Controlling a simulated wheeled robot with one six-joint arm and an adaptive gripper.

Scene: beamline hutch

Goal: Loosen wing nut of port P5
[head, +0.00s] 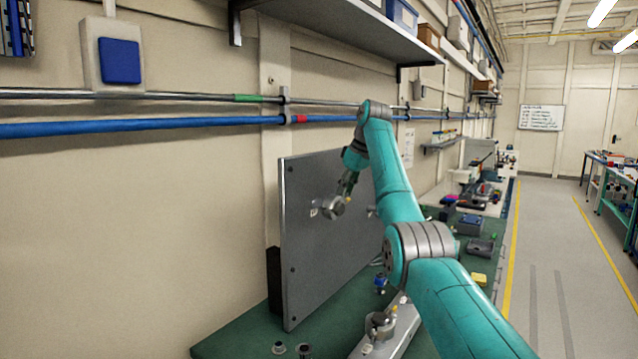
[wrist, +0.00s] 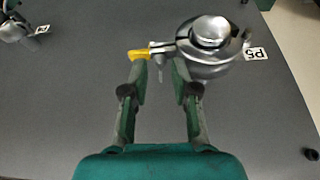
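Port P5 (wrist: 211,32) is a round metal fitting with a clamp around it, at the upper right of the wrist view. Its label "P5" (wrist: 256,54) appears upside down beside it. The yellow wing nut (wrist: 139,54) sits at the left end of the clamp's screw. My gripper (wrist: 160,72) is open, its two fingertips apart just below the screw. The left fingertip overlaps or nearly meets the wing nut; whether they touch I cannot tell. In the head view, the port (head: 333,208) stands out from the upright grey panel (head: 312,265), with my gripper close above it.
Another fitting (wrist: 14,28) with a label is at the upper left of the wrist view. A green bench (head: 250,335) below the panel holds small parts, a second metal fitting (head: 379,325) and a yellow block (head: 479,279). The aisle floor (head: 560,250) at right is clear.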

